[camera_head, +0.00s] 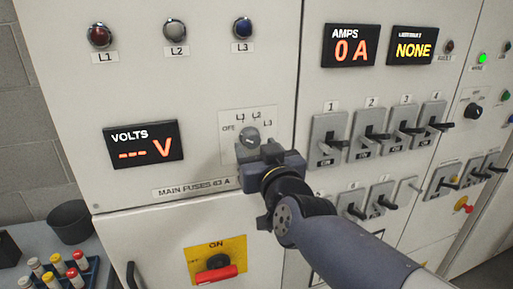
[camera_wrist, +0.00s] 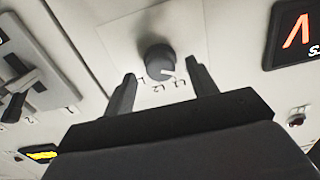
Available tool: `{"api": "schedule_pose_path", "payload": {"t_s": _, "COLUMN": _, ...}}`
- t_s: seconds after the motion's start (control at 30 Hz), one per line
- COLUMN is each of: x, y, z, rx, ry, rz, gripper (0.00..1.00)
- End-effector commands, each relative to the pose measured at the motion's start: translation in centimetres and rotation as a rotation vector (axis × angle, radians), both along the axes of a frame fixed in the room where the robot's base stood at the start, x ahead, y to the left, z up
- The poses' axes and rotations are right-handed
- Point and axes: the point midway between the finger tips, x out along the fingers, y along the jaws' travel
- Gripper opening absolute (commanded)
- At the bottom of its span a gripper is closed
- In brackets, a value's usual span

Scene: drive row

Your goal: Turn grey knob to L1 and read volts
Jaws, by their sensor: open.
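The grey knob (camera_head: 249,136) sits on a pale plate marked OFF, L1, L2 and L3. In the wrist view the knob (camera_wrist: 159,59) shows beyond and between my fingertips, with a gap on each side. A white mark on its face lies toward the lower right, on the L1 side; I cannot tell its exact setting. My gripper (camera_wrist: 161,72) is open and empty. In the head view my gripper (camera_head: 258,155) is just below the knob and hides part of the plate. The volts display (camera_head: 144,145) reads "--- V" in orange.
Red, white and blue lamps (camera_head: 175,31) labelled L1, L2 and L3 are above. Several breaker switches (camera_head: 329,139) stand right of the knob. A red handle (camera_head: 214,274) on a yellow plate is below. A bench with a dark cup (camera_head: 70,222) is lower left.

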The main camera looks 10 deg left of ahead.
Motion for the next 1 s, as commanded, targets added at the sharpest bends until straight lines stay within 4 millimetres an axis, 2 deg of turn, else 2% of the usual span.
{"api": "schedule_pose_path", "payload": {"t_s": 0.2, "x": 1.09, "y": 0.65, "z": 0.02, "rx": 0.000, "ry": 0.000, "rz": 0.000, "gripper": 0.55}}
{"api": "schedule_pose_path", "payload": {"t_s": 0.5, "x": 1.18, "y": 0.73, "z": 0.01, "rx": 0.001, "ry": -0.001, "rz": 0.000, "gripper": 0.55}}
{"api": "schedule_pose_path", "payload": {"t_s": 1.0, "x": 1.17, "y": 0.73, "z": 0.00, "rx": -0.001, "ry": -0.001, "rz": 0.000, "gripper": 0.14}}
